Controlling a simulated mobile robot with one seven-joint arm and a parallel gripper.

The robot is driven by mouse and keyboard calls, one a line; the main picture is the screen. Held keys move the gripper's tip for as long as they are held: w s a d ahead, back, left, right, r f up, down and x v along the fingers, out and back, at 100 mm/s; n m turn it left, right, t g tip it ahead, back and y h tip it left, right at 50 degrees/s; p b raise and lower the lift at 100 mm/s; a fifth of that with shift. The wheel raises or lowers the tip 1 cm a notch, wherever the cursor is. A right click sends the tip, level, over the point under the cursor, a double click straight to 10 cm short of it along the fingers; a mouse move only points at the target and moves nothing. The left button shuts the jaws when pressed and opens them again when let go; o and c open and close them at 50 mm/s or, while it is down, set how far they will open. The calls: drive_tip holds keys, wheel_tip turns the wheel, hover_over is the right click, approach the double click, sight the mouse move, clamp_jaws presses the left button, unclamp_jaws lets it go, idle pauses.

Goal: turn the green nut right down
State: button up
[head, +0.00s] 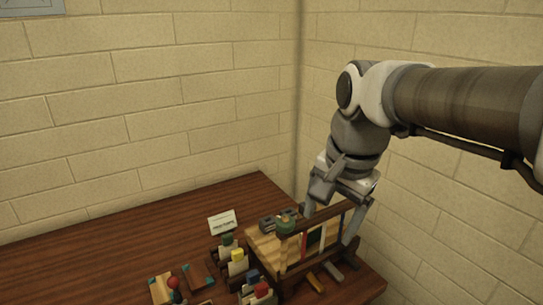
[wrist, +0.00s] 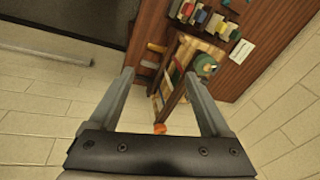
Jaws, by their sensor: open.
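The green nut (head: 286,222) sits at the top of the near-left post of a wooden rack at the table's right corner. It also shows in the wrist view (wrist: 204,65), just beyond and to the right of the right fingertip. My gripper (head: 328,226) is open over the rack, behind and to the right of the nut in the head view. In the wrist view my gripper (wrist: 158,75) has its fingers wide apart, with part of the rack showing between them. The nut is outside the jaws. Any thread under the nut is too small to make out.
The rack's dark top rail (head: 325,217) runs from the nut toward the right. Coloured bottles (head: 237,258) stand in holders left of the rack. Brick walls close the corner. The table's left side (head: 90,250) is clear.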

sight(286, 218)
drive_tip(key=w+a+r+m+g+p, duration=0.3)
drive_tip(key=w+a+r+m+p, duration=0.3)
drive_tip(key=w+r+m+p, duration=0.3)
drive_tip(key=shift+n+h, duration=0.3)
drive_tip(key=shift+h, duration=0.1)
drive_tip(key=f, duration=1.6)
drive_tip(key=shift+w+a+f, duration=0.15)
drive_tip(key=shift+w+f, duration=0.1)
drive_tip(key=shift+w, duration=0.1)
clamp_jaws()
